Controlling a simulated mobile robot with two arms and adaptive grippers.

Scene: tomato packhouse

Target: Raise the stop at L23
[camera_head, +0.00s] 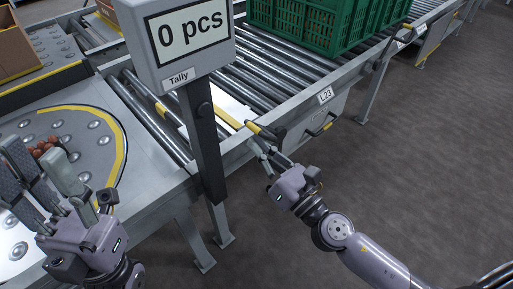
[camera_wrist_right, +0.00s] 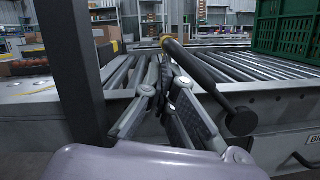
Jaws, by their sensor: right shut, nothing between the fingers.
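The label L23 (camera_head: 325,95) is on the conveyor's side rail. Left of it, a dark lever with a yellow end (camera_head: 256,128) sits at the rail. In the right wrist view the lever (camera_wrist_right: 205,83) slants from a round pivot at lower right up to its yellow tip. A pale plate with a yellow edge (camera_head: 222,113) lies among the rollers beside it. My right gripper (camera_head: 259,148) is shut and empty just beside the lever; its fingers (camera_wrist_right: 162,67) are left of the lever, and contact is unclear. My left gripper (camera_head: 38,158) is open over the ball table.
A green crate (camera_head: 322,25) stands on the rollers beyond the lever. The Tally sign (camera_head: 190,40) on its dark post (camera_head: 204,140) rises left of my right gripper. Red tomatoes (camera_head: 44,148) show behind my left fingers. The floor at right is clear.

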